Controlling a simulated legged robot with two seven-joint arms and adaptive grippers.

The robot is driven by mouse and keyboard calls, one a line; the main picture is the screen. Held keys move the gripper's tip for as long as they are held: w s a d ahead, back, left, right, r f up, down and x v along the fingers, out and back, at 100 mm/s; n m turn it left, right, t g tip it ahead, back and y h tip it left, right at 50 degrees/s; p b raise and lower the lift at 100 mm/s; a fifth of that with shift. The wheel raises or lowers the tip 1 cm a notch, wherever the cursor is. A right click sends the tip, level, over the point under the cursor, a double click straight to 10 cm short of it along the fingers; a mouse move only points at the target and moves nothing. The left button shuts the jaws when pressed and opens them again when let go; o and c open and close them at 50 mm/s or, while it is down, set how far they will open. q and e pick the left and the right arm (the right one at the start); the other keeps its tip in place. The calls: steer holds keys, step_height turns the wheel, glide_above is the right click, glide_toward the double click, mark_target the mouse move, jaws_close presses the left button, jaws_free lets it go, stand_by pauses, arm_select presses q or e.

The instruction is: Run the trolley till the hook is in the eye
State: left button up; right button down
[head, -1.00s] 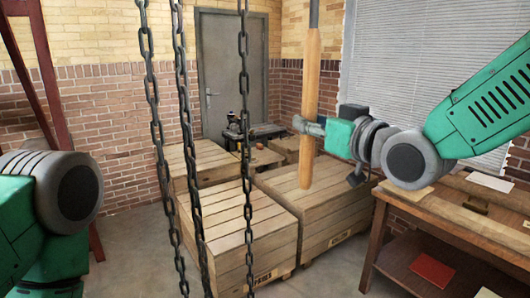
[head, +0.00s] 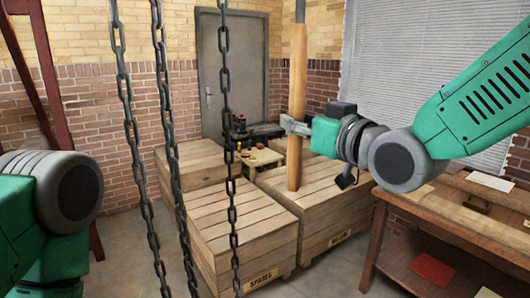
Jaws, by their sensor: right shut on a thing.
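A light wooden pole (head: 297,85) with a dark upper shaft hangs upright right of centre. My right gripper (head: 291,124) is shut on the pole, partway up its wooden part. Several dark chains (head: 226,110) hang from above, left of the pole, and run out of view at top and bottom. The trolley, the hook and the eye do not show in this view. My left arm is at the left edge; its gripper is not in view.
Wooden crates (head: 232,215) stand on the floor behind the chains and below the pole. A wooden workbench (head: 445,205) is at the right. A grey door (head: 222,70) is in the back brick wall. Grey floor is clear at the left.

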steer(key=c, duration=1.2)
jaws_free()
steer(key=shift+d, duration=0.15)
steer(key=shift+o, duration=0.8)
steer(key=shift+w+d, duration=0.1)
steer(key=shift+d, duration=0.05)
steer(key=v, duration=0.9)
steer(key=shift+b, duration=0.35)
